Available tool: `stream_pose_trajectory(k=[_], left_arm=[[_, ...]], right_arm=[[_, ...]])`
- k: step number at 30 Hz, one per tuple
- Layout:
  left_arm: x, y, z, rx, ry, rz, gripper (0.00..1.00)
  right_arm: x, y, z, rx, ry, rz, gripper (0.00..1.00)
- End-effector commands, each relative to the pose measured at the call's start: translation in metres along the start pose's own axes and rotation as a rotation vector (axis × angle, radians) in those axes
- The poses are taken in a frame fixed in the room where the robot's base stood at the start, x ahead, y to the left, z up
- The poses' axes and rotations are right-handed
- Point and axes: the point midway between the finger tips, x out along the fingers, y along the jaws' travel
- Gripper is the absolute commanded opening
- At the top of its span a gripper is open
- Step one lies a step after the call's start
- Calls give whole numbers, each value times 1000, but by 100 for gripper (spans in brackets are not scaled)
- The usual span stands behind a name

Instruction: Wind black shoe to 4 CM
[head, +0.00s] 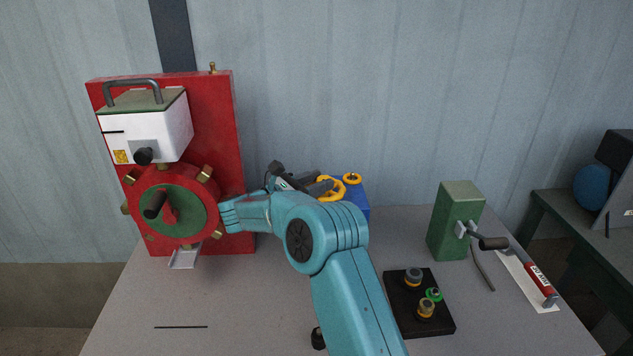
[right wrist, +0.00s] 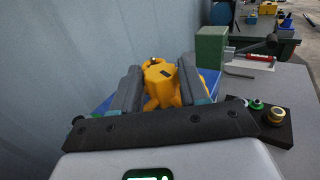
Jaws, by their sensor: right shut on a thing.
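My right gripper (head: 318,186) is at the blue box (head: 364,199) behind my arm. It is shut on a yellow lobed handwheel (head: 333,188). In the right wrist view the two dark fingers of the gripper (right wrist: 158,88) lie on either side of the yellow handwheel (right wrist: 160,82). A second yellow knob (head: 352,178) sits on the top of the blue box. My arm and gripper hide much of the box. I cannot make out a black shoe or a centimetre scale. My left gripper is not in view.
A red panel (head: 221,130) with a white box (head: 175,130) and a green-faced wheel (head: 188,212) stands left. A green block (head: 457,215) with a crank, a black tray (head: 399,318) of rings and a red-handled tool (head: 540,280) are right. The front-left table is mostly clear.

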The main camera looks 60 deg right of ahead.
Motion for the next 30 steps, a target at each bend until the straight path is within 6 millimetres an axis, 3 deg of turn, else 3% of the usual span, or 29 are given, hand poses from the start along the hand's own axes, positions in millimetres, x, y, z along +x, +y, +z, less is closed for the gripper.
stream_pose_trajectory(k=[1, 3, 14, 17, 30], left_arm=[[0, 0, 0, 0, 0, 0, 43], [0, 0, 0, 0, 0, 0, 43], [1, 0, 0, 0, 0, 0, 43], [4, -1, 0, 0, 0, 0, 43], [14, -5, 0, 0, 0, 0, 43]], right_arm=[[0, 0, 0, 0, -1, 0, 54], [0, 0, 0, 0, -1, 0, 69], [-6, 0, 0, 1, -1, 2, 69], [-22, 1, -1, 1, -1, 5, 69], [-133, 1, -1, 1, -1, 5, 69]])
